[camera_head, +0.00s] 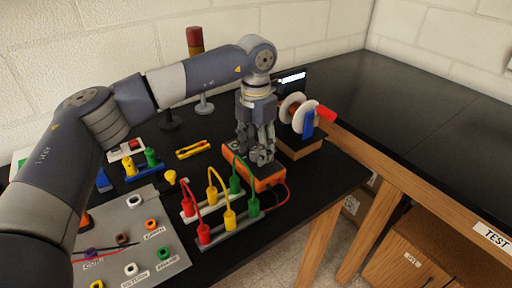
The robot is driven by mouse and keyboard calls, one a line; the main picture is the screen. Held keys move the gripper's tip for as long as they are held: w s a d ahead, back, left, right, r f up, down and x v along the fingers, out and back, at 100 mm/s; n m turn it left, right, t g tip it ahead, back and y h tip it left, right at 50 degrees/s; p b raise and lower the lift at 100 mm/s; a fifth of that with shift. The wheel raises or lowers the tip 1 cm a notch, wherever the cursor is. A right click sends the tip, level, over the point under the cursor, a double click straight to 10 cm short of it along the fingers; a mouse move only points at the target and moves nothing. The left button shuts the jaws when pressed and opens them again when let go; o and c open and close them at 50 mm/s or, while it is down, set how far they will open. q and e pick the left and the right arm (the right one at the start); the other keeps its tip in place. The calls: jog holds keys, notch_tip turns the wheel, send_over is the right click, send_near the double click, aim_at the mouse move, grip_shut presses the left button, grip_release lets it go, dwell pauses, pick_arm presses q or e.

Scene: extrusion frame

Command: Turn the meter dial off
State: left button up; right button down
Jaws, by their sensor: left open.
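The orange meter (268,181) lies on the black bench top near its front right edge, with red and green leads at its front. My left gripper (262,156) comes down from above with its fingers pointing at the meter. The fingers are open and sit right over the meter's upper face. They hide the dial, so I cannot tell its setting or whether the fingers touch it. My right gripper is not in view.
Red, yellow and green plugs with leads (229,218) stand in front of the meter. A spool on a wooden block (302,143) stands close at right. A grey panel with coloured rings (150,207) lies at front left. Yellow pliers (192,149) lie behind.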

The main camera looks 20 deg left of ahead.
aim_at(256, 152)
pick_arm(q)
notch_tip(256, 152, up, 12)
jog(key=shift+f, duration=0.2)
dwell(0.4)
